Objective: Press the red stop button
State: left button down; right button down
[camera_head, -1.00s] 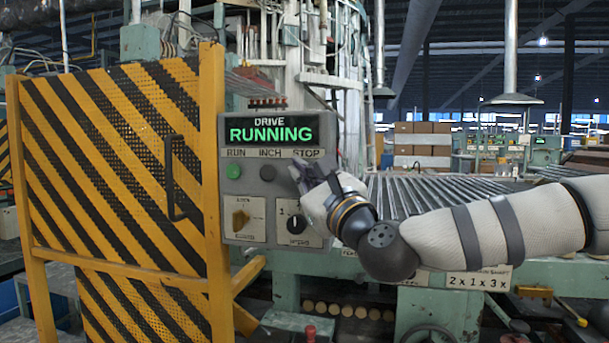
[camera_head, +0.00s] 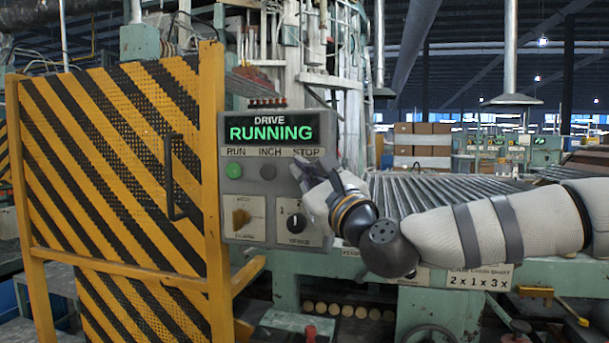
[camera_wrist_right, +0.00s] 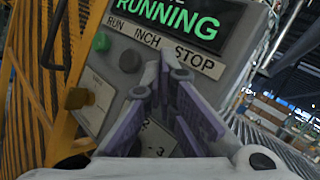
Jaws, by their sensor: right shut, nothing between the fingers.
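The grey control panel (camera_head: 246,241) faces me, with a display (camera_head: 270,129) that reads "DRIVE RUNNING" in green. Below it are the labels RUN, INCH and STOP, a green button (camera_head: 233,170) and a dark button (camera_head: 268,171). My right gripper (camera_head: 299,168) is in front of the spot under the STOP label (camera_head: 307,152) and hides the red stop button. In the wrist view its purple-padded fingers (camera_wrist_right: 165,60) are shut and empty, with the tips just below the STOP label (camera_wrist_right: 194,61). Contact with the panel cannot be told. My left gripper is out of view.
A yellow-and-black striped guard (camera_head: 110,170) with a dark handle stands left of the panel. A yellow selector (camera_head: 240,217) and a black rotary knob (camera_head: 296,223) sit low on the panel. A roller conveyor (camera_head: 430,192) runs behind my right arm.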

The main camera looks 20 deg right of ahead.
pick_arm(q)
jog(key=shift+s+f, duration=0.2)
pick_arm(e)
jog(key=shift+w+d, duration=0.3)
jog(key=shift+w, duration=0.1)
dwell(0.6)
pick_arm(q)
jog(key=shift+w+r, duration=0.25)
pick_arm(e)
jog(key=shift+s+a, duration=0.5)
jog(key=shift+s, duration=0.3)
jog(key=shift+a, duration=0.1)
